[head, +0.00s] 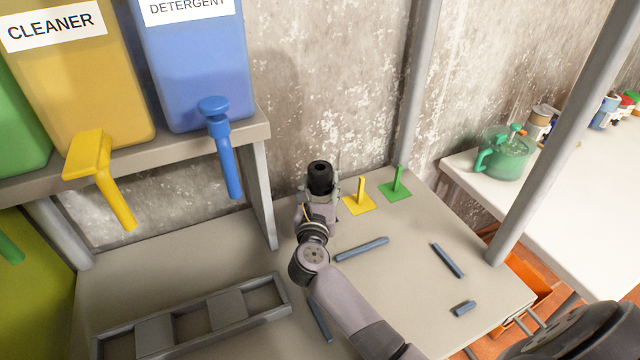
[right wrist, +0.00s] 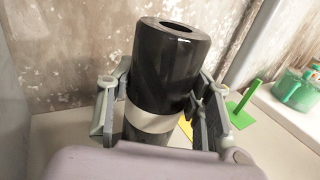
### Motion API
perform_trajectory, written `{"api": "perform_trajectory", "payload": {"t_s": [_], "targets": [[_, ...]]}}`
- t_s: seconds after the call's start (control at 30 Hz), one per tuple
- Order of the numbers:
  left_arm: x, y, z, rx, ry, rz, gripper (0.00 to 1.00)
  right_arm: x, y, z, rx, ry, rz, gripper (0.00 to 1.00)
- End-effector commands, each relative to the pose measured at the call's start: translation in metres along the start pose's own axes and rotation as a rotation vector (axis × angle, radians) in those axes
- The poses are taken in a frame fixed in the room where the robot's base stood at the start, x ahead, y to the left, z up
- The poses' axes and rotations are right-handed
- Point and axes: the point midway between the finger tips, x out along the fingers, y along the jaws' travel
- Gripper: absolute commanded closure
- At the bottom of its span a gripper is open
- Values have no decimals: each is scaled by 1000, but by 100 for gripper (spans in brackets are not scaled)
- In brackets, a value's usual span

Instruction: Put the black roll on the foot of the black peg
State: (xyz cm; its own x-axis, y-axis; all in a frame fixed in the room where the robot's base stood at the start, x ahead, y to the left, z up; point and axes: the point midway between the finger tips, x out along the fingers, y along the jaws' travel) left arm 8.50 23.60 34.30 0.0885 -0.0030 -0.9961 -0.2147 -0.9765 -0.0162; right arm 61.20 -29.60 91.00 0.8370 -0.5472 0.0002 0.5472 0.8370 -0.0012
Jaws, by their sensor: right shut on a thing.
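The black roll (head: 320,176) is upright in my right gripper (head: 319,203), near the back of the grey table. In the right wrist view the roll (right wrist: 168,70) stands between the fingers of the gripper (right wrist: 160,112), with a hole in its top and a pale band around its lower part. The fingers are shut on it. I see no black peg; it may be hidden behind the roll and gripper. A yellow peg (head: 360,196) and a green peg (head: 397,185) stand on square feet to the right of the roll. My left gripper is not in view.
Several grey-blue bars (head: 362,249) lie on the table. A grey frame (head: 190,318) lies at the front left. A shelf (head: 262,130) with dispensers overhangs the left side; grey posts (head: 418,85) rise at the back and right. A green jug (head: 507,155) stands on a white table.

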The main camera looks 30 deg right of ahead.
Motion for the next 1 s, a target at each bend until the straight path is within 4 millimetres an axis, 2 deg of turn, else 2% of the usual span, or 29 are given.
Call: {"api": "perform_trajectory", "payload": {"t_s": [0.2, 0.23, 0.57, 0.87, 1.0], "targets": [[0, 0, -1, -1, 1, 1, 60, 0, 0, 1, 1, -2, 0, 90], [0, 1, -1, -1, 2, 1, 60, 0, 0, 1, 1, -2, 0, 53], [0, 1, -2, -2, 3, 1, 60, 0, 0, 0, 0, -1, 0, 31], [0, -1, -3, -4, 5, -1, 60, -1, 0, -1, 0, 2, 0, 30], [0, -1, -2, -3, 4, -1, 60, -11, 1, -2, 2, 4, 2, 30]]}}
